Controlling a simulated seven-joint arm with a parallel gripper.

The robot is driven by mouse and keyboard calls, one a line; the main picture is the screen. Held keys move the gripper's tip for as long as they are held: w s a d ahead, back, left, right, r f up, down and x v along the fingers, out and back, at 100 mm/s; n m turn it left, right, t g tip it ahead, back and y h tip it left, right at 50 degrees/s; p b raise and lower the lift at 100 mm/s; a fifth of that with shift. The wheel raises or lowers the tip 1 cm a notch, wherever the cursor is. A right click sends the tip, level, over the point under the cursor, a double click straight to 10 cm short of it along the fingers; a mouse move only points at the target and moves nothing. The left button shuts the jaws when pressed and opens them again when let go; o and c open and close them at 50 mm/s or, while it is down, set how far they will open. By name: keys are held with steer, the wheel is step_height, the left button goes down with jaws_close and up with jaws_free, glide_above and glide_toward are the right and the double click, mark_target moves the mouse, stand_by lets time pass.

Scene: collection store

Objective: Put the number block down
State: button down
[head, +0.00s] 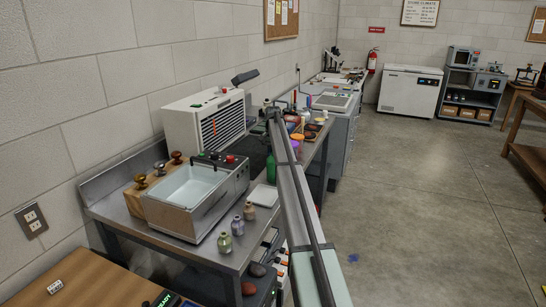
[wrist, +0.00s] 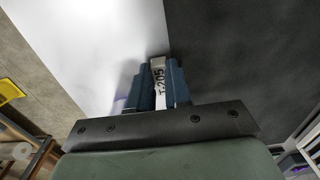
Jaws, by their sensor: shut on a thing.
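The number block (wrist: 159,84) is a small white piece with dark characters, which look like "T-205", along its face. In the wrist view it sits between the blue fingers of my gripper (wrist: 160,80), which is shut on it. White and dark grey surfaces lie beyond the fingertips; I cannot tell whether the block touches either. In the head view my arm reaches away from the bottom middle toward the far end of the metal bench, and the gripper and held block cannot be made out there.
The metal bench (head: 133,229) carries a basin unit (head: 200,205), several small bottles and a white ribbed unit (head: 205,122). A small white marked piece (head: 55,287) lies on a wooden table (head: 95,280) at lower left. The floor (head: 430,220) at right is mostly clear.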

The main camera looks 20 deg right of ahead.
steer(key=shift+f, duration=0.15)
steer(key=c, duration=1.1)
jaws_free()
step_height(320, 180, up, 12)
steer(key=shift+r, duration=0.15)
